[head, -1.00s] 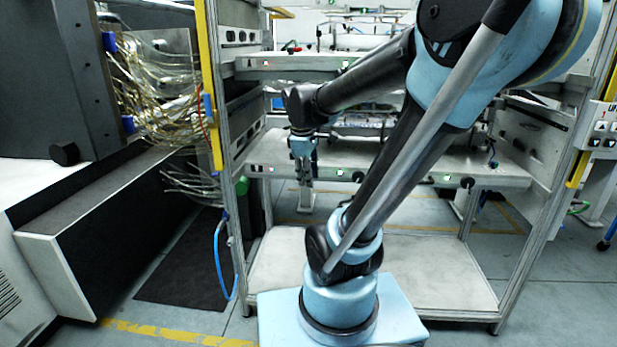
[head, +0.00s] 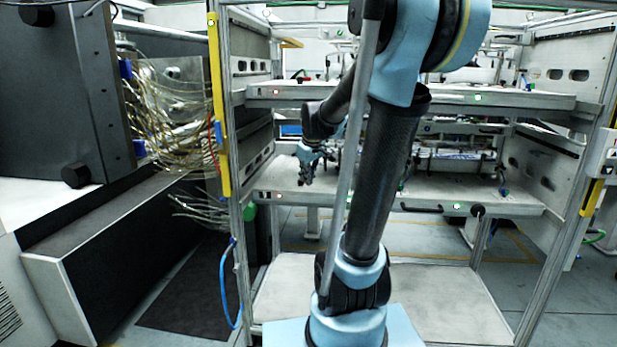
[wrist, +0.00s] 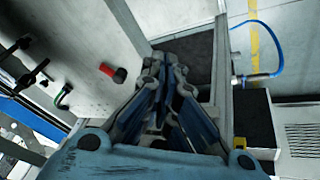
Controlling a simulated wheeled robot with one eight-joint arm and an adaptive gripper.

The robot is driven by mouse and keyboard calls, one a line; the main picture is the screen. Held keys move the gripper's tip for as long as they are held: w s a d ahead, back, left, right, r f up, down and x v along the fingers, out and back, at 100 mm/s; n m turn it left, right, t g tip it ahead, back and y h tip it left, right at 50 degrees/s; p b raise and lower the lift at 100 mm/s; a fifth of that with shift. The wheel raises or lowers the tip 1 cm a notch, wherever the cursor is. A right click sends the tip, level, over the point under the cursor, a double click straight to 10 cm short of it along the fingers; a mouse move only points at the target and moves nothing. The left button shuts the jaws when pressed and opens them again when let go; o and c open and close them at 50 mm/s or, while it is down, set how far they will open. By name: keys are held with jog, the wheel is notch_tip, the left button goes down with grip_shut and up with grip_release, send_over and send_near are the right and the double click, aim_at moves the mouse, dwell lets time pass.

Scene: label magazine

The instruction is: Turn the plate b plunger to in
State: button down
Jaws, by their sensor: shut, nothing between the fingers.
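In the wrist view, a short red plunger with a black end (wrist: 112,72) stands out from a pale plate (wrist: 85,38). A green plunger-like part (wrist: 66,95) with a black bent end is to its left. I cannot tell which belongs to plate b. My gripper (wrist: 172,68) is shut and empty, its blue-grey fingers to the right of the red plunger and apart from it. In the head view, my gripper (head: 306,178) hangs above the left part of the lower shelf (head: 420,190). My arm hides part of the rack's middle.
The rack has an upper shelf (head: 400,93) and a yellow-covered left post (head: 219,105). A black machine with loose pale wires (head: 170,125) stands to the left. A blue hose (head: 226,290) hangs beside the left post. Floor shows right of the rack (head: 580,300).

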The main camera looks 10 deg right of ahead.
jog(key=w+d+r+m+t, duration=0.1)
jog(key=w+d+m, duration=0.15)
jog(key=w, duration=0.55)
jog(key=w+d+r+m+t, duration=0.2)
jog(key=w+m, duration=0.1)
jog(key=w, duration=0.4)
jog(key=shift+n+y, duration=0.35)
jog(key=shift+y, duration=0.05)
jog(key=x, duration=1)
jog(key=shift+w+a+f, duration=0.1)
jog(key=shift+a, duration=0.1)
jog(key=shift+s+d, duration=0.2)
jog(key=shift+s, duration=0.75)
jog(key=shift+s+d, duration=0.2)
jog(key=shift+s, duration=0.8)
